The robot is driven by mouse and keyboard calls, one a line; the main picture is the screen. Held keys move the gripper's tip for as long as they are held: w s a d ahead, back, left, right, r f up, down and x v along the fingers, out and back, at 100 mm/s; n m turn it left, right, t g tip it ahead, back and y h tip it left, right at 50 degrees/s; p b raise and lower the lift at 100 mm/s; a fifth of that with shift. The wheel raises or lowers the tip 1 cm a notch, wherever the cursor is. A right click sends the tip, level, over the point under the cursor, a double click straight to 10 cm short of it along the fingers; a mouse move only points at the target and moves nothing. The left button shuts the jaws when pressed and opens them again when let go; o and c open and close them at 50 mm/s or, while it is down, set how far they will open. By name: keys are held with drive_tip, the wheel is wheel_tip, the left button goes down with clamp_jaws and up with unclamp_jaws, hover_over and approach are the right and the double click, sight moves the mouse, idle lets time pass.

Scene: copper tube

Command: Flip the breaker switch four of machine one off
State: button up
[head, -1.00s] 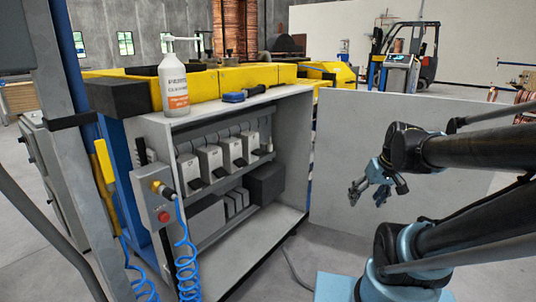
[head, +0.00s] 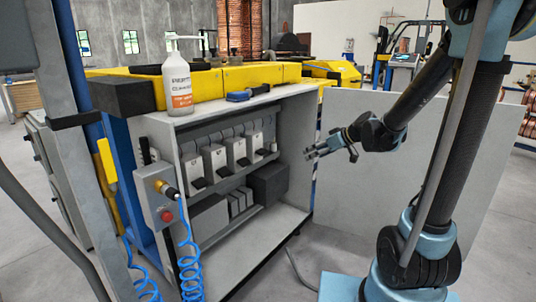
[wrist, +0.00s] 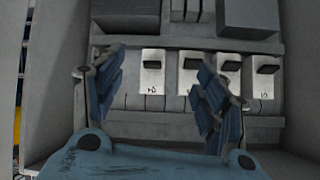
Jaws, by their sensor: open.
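A row of white breakers with black levers hangs inside the open cabinet (head: 292,226). In the wrist view, which looks upside down, the leftmost breaker (wrist: 152,86) bears a small mark like 04, though it is hard to read. It seems to be the rightmost breaker (head: 254,146) in the head view. My gripper (head: 308,154) is open and empty at the right side of the cabinet opening, apart from the breakers. In the wrist view its fingers (wrist: 160,62) frame the leftmost breaker; the right finger partly covers the breakers beside it.
A control box (head: 158,200) with a red button and coiled blue hoses is at the left. A dark box (head: 268,184) sits below the breakers. A grey panel (head: 350,200) stands to the right.

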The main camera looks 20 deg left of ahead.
sight(265, 151)
drive_tip(key=w+a+f+n+y, duration=0.1)
drive_tip(key=w+a, duration=0.3)
drive_tip(key=a, duration=0.4)
drive_tip(key=w+a+f+y, duration=0.1)
drive_tip(key=w+a+f, duration=0.3)
drive_tip(key=a, duration=0.4)
drive_tip(key=w+a+f+n, duration=0.1)
drive_tip(key=w+a+f, duration=0.2)
drive_tip(key=w+a, duration=0.2)
drive_tip(key=shift+w+a+n+t+y, duration=0.15)
drive_tip(key=shift+w+a+y, duration=0.05)
drive_tip(key=shift+a, duration=0.5)
drive_tip(key=shift+w+a+n+t+y, duration=0.15)
drive_tip(key=shift+w+a+y, duration=0.05)
drive_tip(key=shift+a, duration=0.5)
drive_tip(key=shift+c, duration=0.3)
drive_tip(key=shift+r, duration=0.1)
drive_tip(key=c, duration=1)
